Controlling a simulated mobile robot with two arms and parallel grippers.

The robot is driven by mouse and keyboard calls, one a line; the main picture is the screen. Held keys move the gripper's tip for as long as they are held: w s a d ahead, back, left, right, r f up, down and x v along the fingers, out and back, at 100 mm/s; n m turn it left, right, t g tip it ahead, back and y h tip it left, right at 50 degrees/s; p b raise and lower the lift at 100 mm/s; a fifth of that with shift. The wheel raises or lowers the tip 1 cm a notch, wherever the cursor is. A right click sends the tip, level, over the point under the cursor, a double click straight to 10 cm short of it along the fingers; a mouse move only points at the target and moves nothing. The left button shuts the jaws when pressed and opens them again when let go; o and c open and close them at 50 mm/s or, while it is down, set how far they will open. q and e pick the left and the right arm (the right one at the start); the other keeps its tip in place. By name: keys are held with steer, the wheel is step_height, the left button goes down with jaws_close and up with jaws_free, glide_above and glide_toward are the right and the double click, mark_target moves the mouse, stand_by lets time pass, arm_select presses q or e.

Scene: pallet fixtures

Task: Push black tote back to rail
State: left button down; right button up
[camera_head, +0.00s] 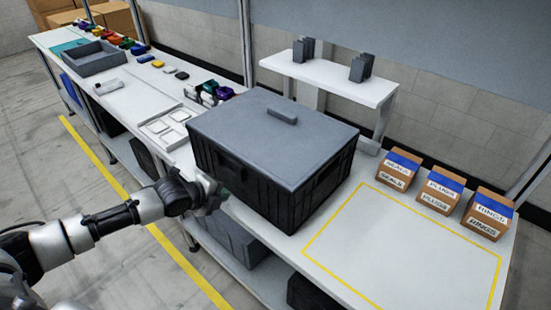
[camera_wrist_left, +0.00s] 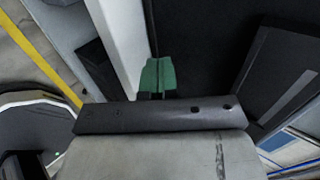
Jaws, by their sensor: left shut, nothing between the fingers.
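The black tote (camera_head: 262,184) with a grey lid (camera_head: 270,140) stands upright on the white workbench, left of the yellow-outlined area. Its front side faces my left arm. My left gripper (camera_head: 213,191) is at the tote's front left, near the bench's front edge. In the left wrist view the green fingertips (camera_wrist_left: 157,76) are together and empty, close against the dark tote wall (camera_wrist_left: 200,45); I cannot tell whether they touch it. The rail is not clearly visible behind the tote. My right gripper is not in view.
A white raised shelf (camera_head: 335,80) with grey holders stands behind the tote. Cardboard boxes (camera_head: 441,190) sit at the right rear. The yellow-outlined area (camera_head: 400,250) is empty. A tray with white pieces (camera_head: 168,127) lies left of the tote. Dark bins sit on the lower shelf.

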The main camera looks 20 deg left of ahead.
arm_select(q)
steer(key=shift+w+d+b, duration=0.55)
steer(key=shift+w+d, duration=0.05)
steer(key=shift+w, duration=0.75)
steer(key=shift+w+d+b, duration=0.55)
steer(key=shift+w, duration=0.85)
steer(key=shift+w+d+b, duration=0.55)
steer(key=shift+w+d, duration=0.05)
steer(key=shift+w, duration=0.75)
steer(key=shift+w+d+b, duration=0.45)
steer(key=shift+w+b, duration=0.2)
steer(key=shift+w, duration=0.45)
steer(key=shift+w+d+b, duration=0.45)
steer(key=shift+w+b, duration=0.15)
steer(key=shift+w, duration=0.45)
steer(key=shift+w+d+b, duration=0.45)
steer(key=shift+w+b, duration=0.2)
steer(key=shift+w, duration=0.45)
steer(key=shift+s+a+r+p, duration=0.1)
steer(key=shift+s+a+p, duration=0.1)
steer(key=shift+s+p, duration=0.3)
steer(key=s+p, duration=0.1)
steer(key=s+a+p, duration=0.1)
steer(key=s, duration=0.1)
steer(key=shift+a+p, duration=0.2)
steer(key=shift+p, duration=0.15)
steer(key=shift+s+a+p, duration=0.3)
steer(key=shift+s+p, duration=0.1)
steer(key=shift+s, duration=0.35)
